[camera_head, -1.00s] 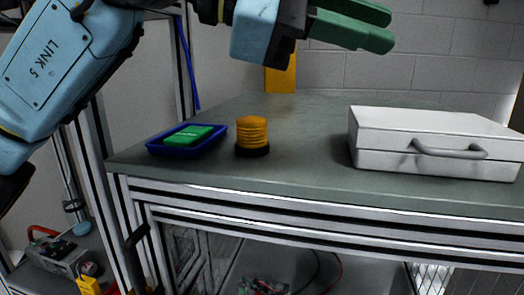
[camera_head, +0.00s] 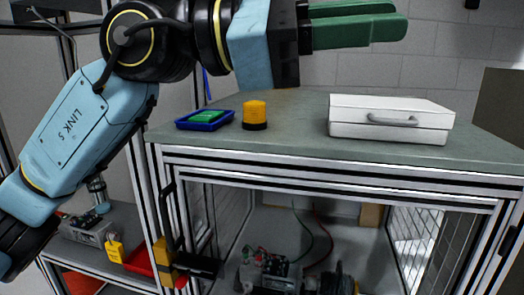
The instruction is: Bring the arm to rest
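My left arm comes in from the left and crosses the top of the head view. Its gripper (camera_head: 362,20) has two green fingers pointing right, high in front of the wall and apart from everything on the table. The two fingers overlap in this view, so I cannot tell whether they are open or shut. I see nothing held in them. My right gripper is not in view.
The grey-green table (camera_head: 290,135) bears a blue tray (camera_head: 183,125) with a green block (camera_head: 207,117), a yellow beacon-like cylinder (camera_head: 255,113) on a black base, and a white case (camera_head: 390,122). Cluttered shelves lie below. The front middle of the tabletop is clear.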

